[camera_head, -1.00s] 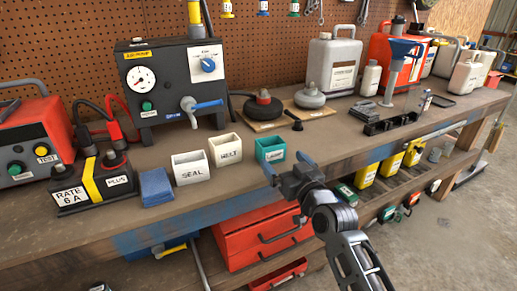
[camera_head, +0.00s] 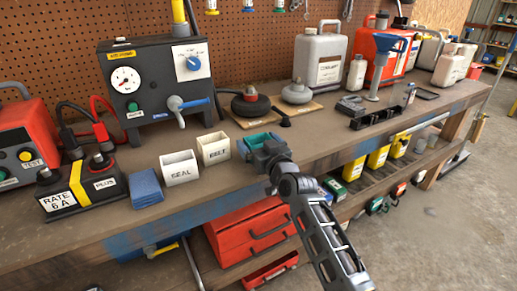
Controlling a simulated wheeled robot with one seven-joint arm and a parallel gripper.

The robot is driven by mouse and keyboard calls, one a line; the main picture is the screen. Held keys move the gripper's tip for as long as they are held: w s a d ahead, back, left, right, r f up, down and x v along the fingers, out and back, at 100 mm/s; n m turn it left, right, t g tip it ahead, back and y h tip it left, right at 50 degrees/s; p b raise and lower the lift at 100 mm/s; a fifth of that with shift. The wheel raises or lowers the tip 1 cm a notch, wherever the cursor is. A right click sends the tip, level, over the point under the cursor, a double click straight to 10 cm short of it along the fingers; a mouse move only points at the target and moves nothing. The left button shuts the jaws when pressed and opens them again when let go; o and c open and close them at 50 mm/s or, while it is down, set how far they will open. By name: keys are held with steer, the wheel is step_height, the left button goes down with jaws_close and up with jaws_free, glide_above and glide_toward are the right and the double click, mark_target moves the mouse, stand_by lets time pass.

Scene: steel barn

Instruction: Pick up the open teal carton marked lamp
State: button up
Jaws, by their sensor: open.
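The open teal carton (camera_head: 257,138) stands on the workbench, right of the white BELT carton. My gripper (camera_head: 262,147) is open at the carton, in front of it and over its near side. The gripper covers the carton's front, so its label cannot be read now. I cannot tell whether the fingers touch the carton walls.
The open white BELT carton (camera_head: 216,148) stands close on the left, then the open white SEAL carton (camera_head: 180,168) and a blue block (camera_head: 145,188). Two round weights on boards stand behind. A black rack (camera_head: 368,112) is to the right. Bare bench (camera_head: 320,140) lies between.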

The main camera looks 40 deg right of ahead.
steer(key=shift+c, duration=0.5)
steer(key=c, duration=0.7)
steer(key=shift+c, duration=0.2)
